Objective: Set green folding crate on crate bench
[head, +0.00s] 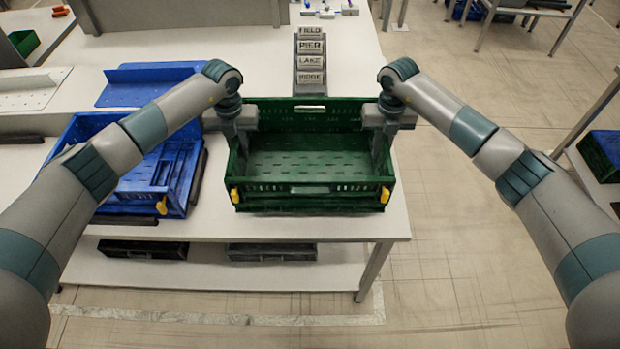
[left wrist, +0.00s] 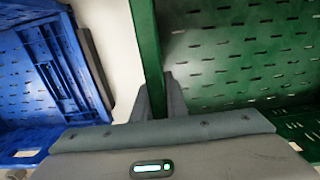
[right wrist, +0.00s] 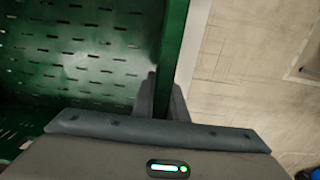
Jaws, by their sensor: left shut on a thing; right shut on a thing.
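The green folding crate (head: 310,203) is unfolded, upright and empty, over the right part of the white crate bench (head: 362,225). I cannot tell whether its base touches the bench top. My left gripper (head: 239,140) is shut on the crate's left side wall; that wall also shows between its fingers in the left wrist view (left wrist: 146,45). My right gripper (head: 382,138) is shut on the crate's right side wall, which also shows in the right wrist view (right wrist: 172,40). The fingertips are partly hidden by the walls.
A blue crate (head: 180,205) with folded parts stands just left of the green one. A blue panel (head: 150,85) lies behind it. A label stand (head: 310,82) is behind the green crate. Dark trays (head: 142,250) lie on the lower shelf. Floor is open to the right.

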